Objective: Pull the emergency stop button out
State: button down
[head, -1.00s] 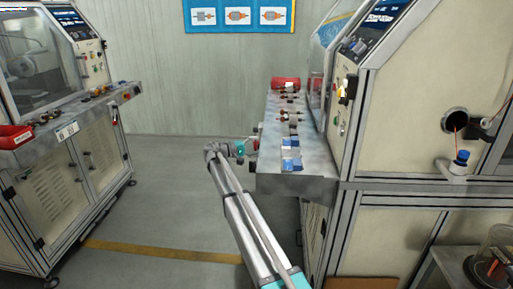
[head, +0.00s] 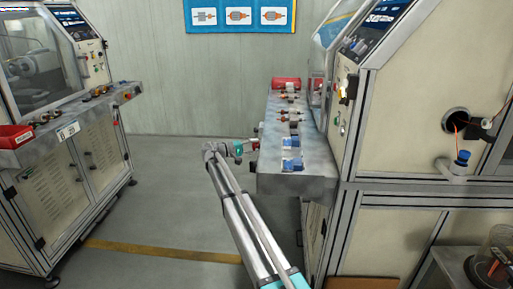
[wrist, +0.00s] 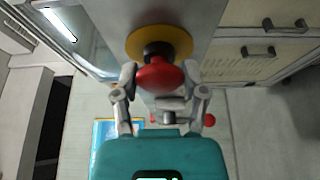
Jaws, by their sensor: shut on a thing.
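The emergency stop button (wrist: 160,76) is a red mushroom head on a dark stem, in front of a round yellow plate (wrist: 178,33). The far side of the button is hidden.
The grey bench top (head: 275,178) holds several small parts and a red bin (head: 286,83). Another machine (head: 60,130) with a red bin stands at the left. Open floor (head: 165,205) lies between them. A second red knob (wrist: 209,120) shows below the button in the wrist view.

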jog(key=shift+c, duration=0.5)
grip_release()
jog(key=shift+a, duration=0.15)
jog(key=v, duration=1.2)
